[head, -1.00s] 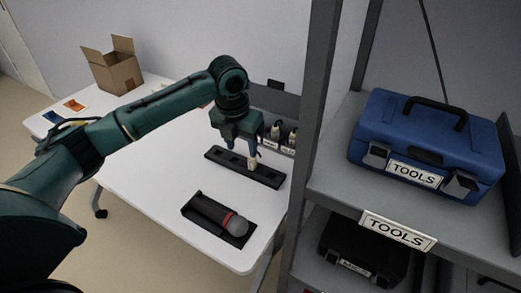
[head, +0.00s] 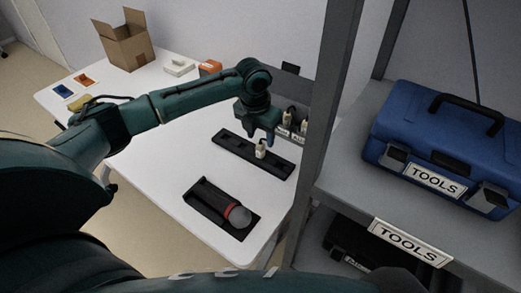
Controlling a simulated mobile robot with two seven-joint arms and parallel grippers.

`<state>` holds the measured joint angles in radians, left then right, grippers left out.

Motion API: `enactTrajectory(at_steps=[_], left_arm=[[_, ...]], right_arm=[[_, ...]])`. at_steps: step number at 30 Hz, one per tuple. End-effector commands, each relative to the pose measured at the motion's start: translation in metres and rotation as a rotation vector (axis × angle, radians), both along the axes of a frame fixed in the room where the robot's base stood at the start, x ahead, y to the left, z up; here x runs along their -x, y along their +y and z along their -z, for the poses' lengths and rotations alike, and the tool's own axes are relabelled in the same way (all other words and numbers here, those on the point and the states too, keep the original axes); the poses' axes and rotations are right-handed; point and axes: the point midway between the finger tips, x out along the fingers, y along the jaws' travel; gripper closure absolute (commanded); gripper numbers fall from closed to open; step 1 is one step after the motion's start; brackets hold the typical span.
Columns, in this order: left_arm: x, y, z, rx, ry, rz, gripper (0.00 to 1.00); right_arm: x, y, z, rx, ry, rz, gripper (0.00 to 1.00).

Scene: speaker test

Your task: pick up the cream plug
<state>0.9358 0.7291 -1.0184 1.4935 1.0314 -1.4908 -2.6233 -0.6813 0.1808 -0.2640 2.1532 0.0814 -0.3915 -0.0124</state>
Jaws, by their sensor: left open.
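A small cream plug (head: 260,151) stands upright on the long black slotted strip (head: 228,146) on the white table. My left gripper (head: 260,139) is open, with its fingertips just above the plug's top. A gap between the fingers and the plug is hard to judge from here. Its jaws hold nothing that I can see. My right gripper is not in view.
A black holder with a grey-headed microphone (head: 238,215) lies nearer on the table (head: 165,185). Several small plugs stand in a labelled rack behind. A cardboard box (head: 127,47) is at the back left. A grey shelf post (head: 325,110) and blue toolbox (head: 425,135) stand right.

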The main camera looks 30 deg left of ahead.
Motion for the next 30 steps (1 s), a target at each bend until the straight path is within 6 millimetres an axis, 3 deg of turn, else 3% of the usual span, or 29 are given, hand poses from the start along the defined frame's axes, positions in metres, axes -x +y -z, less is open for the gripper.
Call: enactTrajectory(at_steps=[7, 17, 30], left_arm=[[-0.004, 0.002, 0.038, -0.001, 0.004, -0.001, 0.53], [-0.006, 0.002, 0.045, -0.001, 0.001, 0.000, 0.53], [-0.006, 0.002, 0.044, -0.001, 0.001, 0.000, 0.88]], right_arm=[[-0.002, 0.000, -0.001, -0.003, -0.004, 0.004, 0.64], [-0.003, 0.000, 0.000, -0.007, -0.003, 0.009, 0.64], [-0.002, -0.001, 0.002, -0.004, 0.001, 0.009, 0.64]])
